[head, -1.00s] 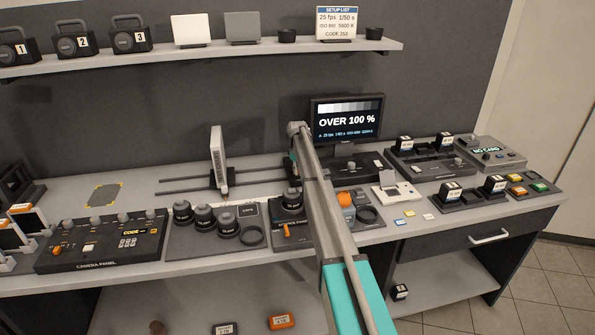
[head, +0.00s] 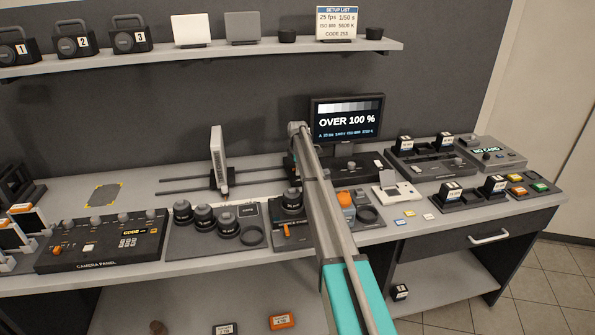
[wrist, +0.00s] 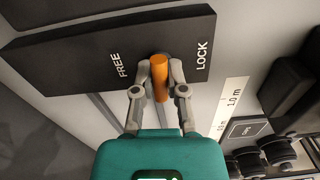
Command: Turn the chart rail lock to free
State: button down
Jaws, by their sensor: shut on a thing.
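The chart rail lock is a dark block (wrist: 95,62) with white FREE and LOCK labels, seen in the wrist view. Its orange lever (wrist: 160,80) stands out between the two labels, nearer the LOCK side. My gripper (wrist: 161,68) is shut on the orange lever, one finger on each side. In the head view the chart (head: 218,158) stands upright on the dark rails (head: 180,190), left of my arm. My arm hides the lock and my gripper in that view.
A monitor (head: 346,119) reading OVER 100 % stands just behind my arm. A lens tray (head: 190,245) and camera panel (head: 105,243) lie to the left. Card readers and a white device (head: 397,193) lie to the right. A shelf (head: 200,54) hangs above.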

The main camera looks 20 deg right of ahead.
jog(key=shift+d+n, duration=0.1)
jog(key=shift+n, duration=0.4)
jog(key=c, duration=0.7)
grip_release()
jog(key=shift+o, duration=0.2)
jog(key=shift+m, duration=0.3)
